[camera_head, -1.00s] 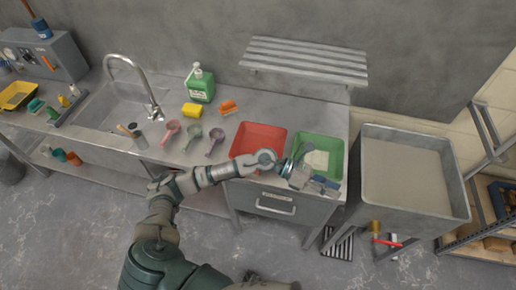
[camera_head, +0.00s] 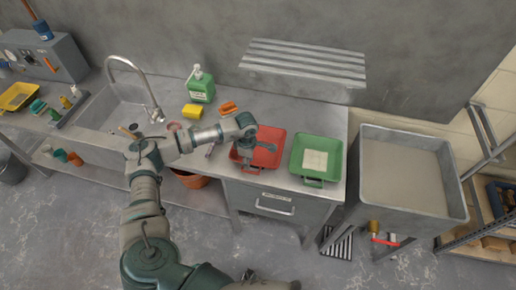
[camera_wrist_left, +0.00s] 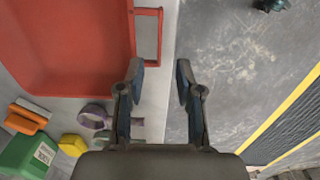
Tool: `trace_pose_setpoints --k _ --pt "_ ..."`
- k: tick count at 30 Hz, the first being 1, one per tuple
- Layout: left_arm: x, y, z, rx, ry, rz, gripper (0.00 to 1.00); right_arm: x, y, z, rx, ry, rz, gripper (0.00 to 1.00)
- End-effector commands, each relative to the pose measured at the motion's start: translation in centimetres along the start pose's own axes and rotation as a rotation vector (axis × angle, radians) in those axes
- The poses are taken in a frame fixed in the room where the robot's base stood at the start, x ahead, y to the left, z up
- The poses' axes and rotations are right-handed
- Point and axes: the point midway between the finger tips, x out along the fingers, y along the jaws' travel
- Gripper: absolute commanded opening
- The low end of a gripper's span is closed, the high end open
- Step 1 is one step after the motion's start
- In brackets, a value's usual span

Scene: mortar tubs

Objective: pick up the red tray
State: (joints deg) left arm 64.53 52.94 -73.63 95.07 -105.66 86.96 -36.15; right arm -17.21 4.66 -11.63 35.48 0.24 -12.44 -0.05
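The red tray (camera_head: 267,151) lies on the steel counter, left of the green tray. My left gripper (camera_head: 246,168) points down at the red tray's front edge, and my arm covers part of the tray's left side. In the left wrist view the red tray (camera_wrist_left: 70,45) fills the upper left, with its loop handle (camera_wrist_left: 159,36) sticking out from its rim. There my left gripper (camera_wrist_left: 159,72) is open and empty, its fingertips apart just short of the handle. My right gripper is not in view.
The green tray (camera_head: 335,156) with a pale square inside stands close on the right. A green bottle (camera_head: 200,86), a yellow sponge (camera_head: 193,110) and an orange brush (camera_head: 228,107) stand behind. A grey tub (camera_head: 410,180) is further right.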

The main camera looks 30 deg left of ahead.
Motion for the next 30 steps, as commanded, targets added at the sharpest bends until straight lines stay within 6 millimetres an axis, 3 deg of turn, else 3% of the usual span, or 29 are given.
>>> trace_pose_setpoints --k 18,26,30 --pt "7.4 0.2 0.0 -0.002 -0.001 -0.002 0.35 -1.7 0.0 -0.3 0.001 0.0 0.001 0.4" --pt "7.8 0.2 0.0 -0.002 -0.003 0.0 0.35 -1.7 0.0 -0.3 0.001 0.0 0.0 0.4" --pt "7.8 0.2 0.0 -0.002 -0.003 0.0 0.0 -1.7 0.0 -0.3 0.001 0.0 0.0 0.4"
